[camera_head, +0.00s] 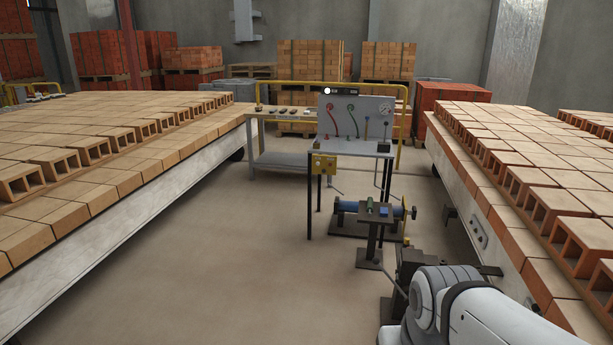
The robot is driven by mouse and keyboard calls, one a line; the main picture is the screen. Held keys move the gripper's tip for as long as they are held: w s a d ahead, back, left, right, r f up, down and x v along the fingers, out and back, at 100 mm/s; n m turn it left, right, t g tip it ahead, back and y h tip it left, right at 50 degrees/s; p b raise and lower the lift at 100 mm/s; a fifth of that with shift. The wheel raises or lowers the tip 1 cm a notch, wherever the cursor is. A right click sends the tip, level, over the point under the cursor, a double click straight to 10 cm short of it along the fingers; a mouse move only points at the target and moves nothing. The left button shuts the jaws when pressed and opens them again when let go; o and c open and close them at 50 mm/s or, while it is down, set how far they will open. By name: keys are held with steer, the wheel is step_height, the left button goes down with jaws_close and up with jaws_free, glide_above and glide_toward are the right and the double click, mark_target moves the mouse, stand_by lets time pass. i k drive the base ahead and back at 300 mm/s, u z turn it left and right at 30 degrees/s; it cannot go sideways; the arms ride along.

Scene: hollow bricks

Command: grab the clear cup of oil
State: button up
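I cannot make out a clear cup of oil anywhere in the head view. My white and grey arm shows at the bottom right. I cannot pick out my gripper.
Long brick-laden beds stand on the left (95,213) and right (462,203). Open floor (235,260) lies between them. A blue cylindrical machine (349,207) and a small dark stand (373,233) stand before the workbench. A yellow rail (290,83) runs behind.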

mark_target(343, 143)
steer(key=u, duration=0.75)
steer(key=i, duration=1.8)
steer(key=u, duration=0.25)
steer(key=i, duration=1.9)
steer(key=z, duration=1.4)
steer(key=i, duration=1.5)
steer(key=z, duration=0.9)
steer(key=i, duration=1.35)
steer(key=z, duration=0.2)
